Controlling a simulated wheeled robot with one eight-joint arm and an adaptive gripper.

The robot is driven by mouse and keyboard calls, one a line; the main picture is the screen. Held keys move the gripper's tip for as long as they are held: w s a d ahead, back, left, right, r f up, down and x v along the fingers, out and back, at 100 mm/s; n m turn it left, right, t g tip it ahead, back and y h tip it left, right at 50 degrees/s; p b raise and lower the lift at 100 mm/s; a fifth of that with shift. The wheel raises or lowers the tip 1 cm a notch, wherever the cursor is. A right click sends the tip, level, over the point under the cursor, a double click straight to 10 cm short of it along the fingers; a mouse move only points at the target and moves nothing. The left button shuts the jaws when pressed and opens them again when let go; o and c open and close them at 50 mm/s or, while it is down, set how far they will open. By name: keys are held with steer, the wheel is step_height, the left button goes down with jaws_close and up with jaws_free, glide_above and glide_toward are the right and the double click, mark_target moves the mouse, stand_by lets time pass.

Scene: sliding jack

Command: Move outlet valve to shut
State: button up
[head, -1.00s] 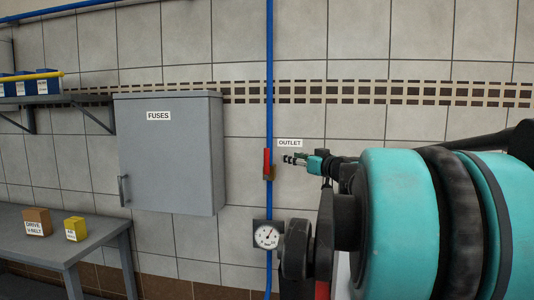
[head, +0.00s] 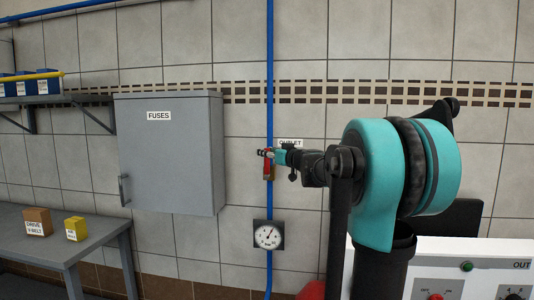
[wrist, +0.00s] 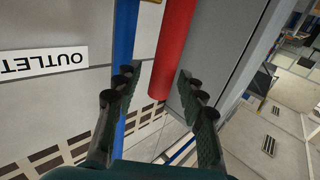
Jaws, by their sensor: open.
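The outlet valve's red handle (head: 267,168) stands upright along the blue vertical pipe, left of the OUTLET label. In the wrist view the red handle (wrist: 173,50) comes down from the top, and its rounded end appears between my fingertips. The blue pipe (wrist: 124,40) runs beside it on the left. My gripper (head: 266,153) is at the handle in the head view and covers part of it. In the wrist view my gripper (wrist: 158,85) is open, with a finger on each side of the handle's end. I cannot tell whether either finger touches it.
A grey FUSES cabinet (head: 170,155) hangs on the wall just left of the pipe. A pressure gauge (head: 268,234) sits below the valve. A grey table (head: 75,245) with small boxes is at the left. A control panel (head: 450,275) stands at the lower right.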

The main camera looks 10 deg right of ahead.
jaws_close()
stand_by(0.3)
steer(key=shift+d, duration=0.15)
